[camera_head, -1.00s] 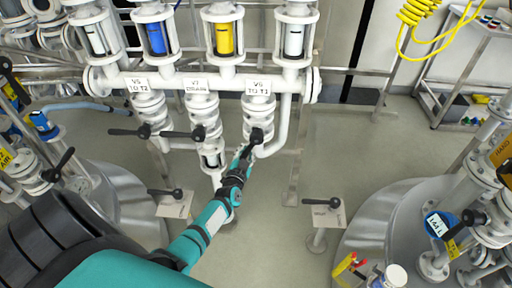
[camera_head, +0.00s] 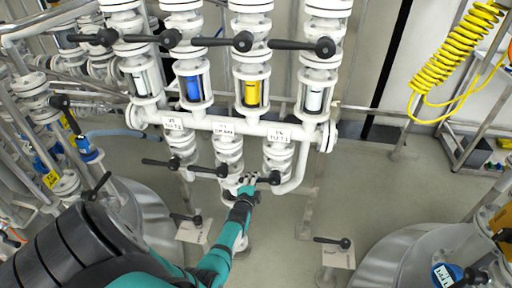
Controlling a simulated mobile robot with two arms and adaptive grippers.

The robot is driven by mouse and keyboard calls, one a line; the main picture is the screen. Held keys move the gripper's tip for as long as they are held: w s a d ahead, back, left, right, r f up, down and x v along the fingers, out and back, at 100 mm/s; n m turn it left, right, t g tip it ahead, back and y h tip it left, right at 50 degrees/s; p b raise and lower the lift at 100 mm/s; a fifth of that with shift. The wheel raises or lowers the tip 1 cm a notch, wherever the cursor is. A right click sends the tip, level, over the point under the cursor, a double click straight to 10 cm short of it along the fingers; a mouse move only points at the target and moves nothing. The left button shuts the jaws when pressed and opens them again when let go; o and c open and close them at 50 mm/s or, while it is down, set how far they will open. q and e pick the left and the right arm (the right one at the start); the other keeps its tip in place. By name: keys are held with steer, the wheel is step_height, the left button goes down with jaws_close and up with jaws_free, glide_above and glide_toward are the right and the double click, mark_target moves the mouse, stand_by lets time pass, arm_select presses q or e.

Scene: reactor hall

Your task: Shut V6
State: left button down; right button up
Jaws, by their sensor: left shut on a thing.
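Valve V6 (camera_head: 278,156) is the right one of three white valves below the manifold pipe, under its tag plate (camera_head: 279,134). Its black lever handle (camera_head: 262,180) points left from the knob, across the vertical pipe, much like the levers of V5 (camera_head: 155,162) and V7 (camera_head: 204,168). My left gripper (camera_head: 247,181) reaches up from below and is shut on the outer part of the V6 lever. The fingers hide the lever's end. My right gripper is not in view.
Several sight glasses, one blue (camera_head: 193,88) and one yellow (camera_head: 251,93), stand above the manifold, with black levers higher up. Low lever stands (camera_head: 337,256) flank my arm. A yellow coiled hose (camera_head: 455,50) hangs at right.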

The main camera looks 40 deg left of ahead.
arm_select(q)
steer(key=shift+s+d+r+m+g+y+p, duration=0.1)
steer(key=shift+s+r+m+g+y+p, duration=0.1)
steer(key=shift+m, duration=0.3)
steer(key=shift+s+r+m+g+y+p, duration=0.1)
steer(key=shift+r+m, duration=0.05)
steer(key=shift+m, duration=0.35)
steer(key=c, duration=1.8)
jaws_free()
steer(key=o, duration=0.7)
steer(key=shift+s+d+r, duration=0.15)
steer(key=shift+s+r, duration=0.1)
steer(key=shift+r, duration=0.25)
steer(key=shift+c, duration=0.2)
steer(key=shift+w, duration=0.15)
steer(key=v, duration=0.7)
